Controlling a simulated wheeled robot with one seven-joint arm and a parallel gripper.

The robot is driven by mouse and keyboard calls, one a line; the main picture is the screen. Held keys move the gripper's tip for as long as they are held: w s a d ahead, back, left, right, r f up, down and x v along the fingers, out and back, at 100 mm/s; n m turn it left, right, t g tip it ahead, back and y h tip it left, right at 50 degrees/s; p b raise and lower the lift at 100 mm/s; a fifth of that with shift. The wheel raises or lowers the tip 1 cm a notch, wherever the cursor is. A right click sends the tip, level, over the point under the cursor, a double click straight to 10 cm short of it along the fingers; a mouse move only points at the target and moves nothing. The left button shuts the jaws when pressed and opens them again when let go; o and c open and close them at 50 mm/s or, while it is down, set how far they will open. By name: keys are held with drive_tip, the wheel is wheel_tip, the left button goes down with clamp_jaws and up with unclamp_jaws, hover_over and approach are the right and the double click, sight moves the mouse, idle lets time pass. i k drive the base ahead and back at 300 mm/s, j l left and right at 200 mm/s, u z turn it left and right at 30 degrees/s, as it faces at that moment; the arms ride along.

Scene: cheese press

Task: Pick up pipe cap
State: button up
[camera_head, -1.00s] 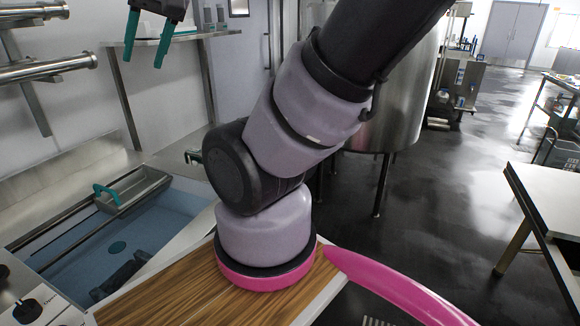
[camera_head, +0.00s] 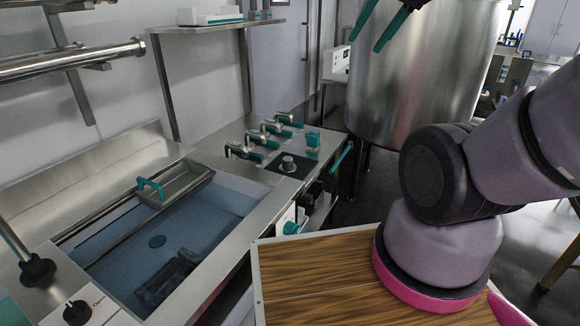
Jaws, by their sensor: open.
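My gripper (camera_head: 367,42) shows only in part at the top of the head view. Its two teal fingers are apart, with nothing seen between them. They hang in front of the steel tank (camera_head: 425,75), above and to the right of the counter. I cannot make out a pipe cap for certain. Steel pipes (camera_head: 70,66) run along the wall at the upper left, with a flanged end. It is unclear whether that end is a cap.
A counter holds a blue basin (camera_head: 165,240) and several taps with teal handles (camera_head: 265,140). A wall shelf (camera_head: 215,26) carries a white box (camera_head: 205,16) and small items. A white device (camera_head: 336,62) stands near the tank. Dark floor shows at the right.

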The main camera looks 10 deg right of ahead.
sight(288, 166)
drive_tip(key=i+l+u, duration=0.1)
drive_tip(key=i+l, duration=0.15)
drive_tip(key=i+l+u, duration=0.1)
drive_tip(key=l, duration=0.35)
drive_tip(key=i+l+u, duration=0.1)
drive_tip(key=i+l, duration=0.2)
drive_tip(key=i+l+u, duration=0.1)
drive_tip(key=l, duration=0.3)
drive_tip(key=i+l+u, duration=0.1)
drive_tip(key=i+l, duration=0.15)
drive_tip(key=l, duration=0.15)
drive_tip(key=i+l+u, duration=0.1)
drive_tip(key=l, duration=0.35)
drive_tip(key=i, duration=0.05)
